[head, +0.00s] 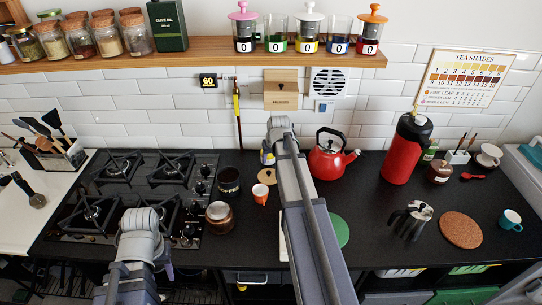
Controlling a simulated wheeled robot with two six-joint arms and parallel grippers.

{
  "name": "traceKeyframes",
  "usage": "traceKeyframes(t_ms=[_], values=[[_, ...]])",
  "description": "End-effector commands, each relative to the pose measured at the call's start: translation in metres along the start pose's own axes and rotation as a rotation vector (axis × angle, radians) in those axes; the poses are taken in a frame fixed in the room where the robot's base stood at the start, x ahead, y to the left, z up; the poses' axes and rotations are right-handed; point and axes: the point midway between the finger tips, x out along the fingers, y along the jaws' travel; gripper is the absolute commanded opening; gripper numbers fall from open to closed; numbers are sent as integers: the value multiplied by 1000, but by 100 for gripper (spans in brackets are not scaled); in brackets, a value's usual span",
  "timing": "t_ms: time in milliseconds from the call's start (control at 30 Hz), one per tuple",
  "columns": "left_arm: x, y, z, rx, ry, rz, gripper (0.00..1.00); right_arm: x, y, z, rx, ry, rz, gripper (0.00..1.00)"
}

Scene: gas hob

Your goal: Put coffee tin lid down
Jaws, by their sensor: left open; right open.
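A round tan lid (267,176) lies flat on the black counter, to the right of a dark cylindrical tin (229,181) that looks like the coffee tin. The tin stands upright just right of the hob, apart from the lid. My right gripper (279,128) is at the far end of the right arm, above and beyond the lid; its fingers are mostly hidden by the arm. My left gripper (141,222) is over the front of the hob, its fingers hard to make out. Both are open, and I see nothing held in either.
A red kettle (328,157) is right of my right arm. A moka pot (411,219) and cork mat (460,229) lie further right.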

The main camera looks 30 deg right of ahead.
Motion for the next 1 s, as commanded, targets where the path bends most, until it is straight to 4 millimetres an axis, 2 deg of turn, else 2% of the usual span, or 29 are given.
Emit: traceKeyframes(t_ms=[333,367,467,567,600,700,833,900,1000], values=[[-2,0,0,0,0,0,50,-3,-4,2,-5,-3,-2,55],[-2,0,0,0,0,0,50,-3,-9,4,-11,-7,-4,55],[-2,0,0,0,0,0,50,-9,-46,24,-61,-40,-19,55],[-2,0,0,0,0,0,50,-20,-107,63,-153,-104,-42,55],[-2,0,0,0,0,0,50,-26,-134,84,-198,-134,-49,55],[-2,0,0,0,0,0,50,-45,-190,138,-311,-210,-58,55],[-2,0,0,0,0,0,50,-70,-239,205,-443,-295,-53,55],[-2,0,0,0,0,0,50,-82,-254,235,-502,-331,-44,55],[-2,0,0,0,0,0,50,-96,-268,268,-568,-369,-32,55]])
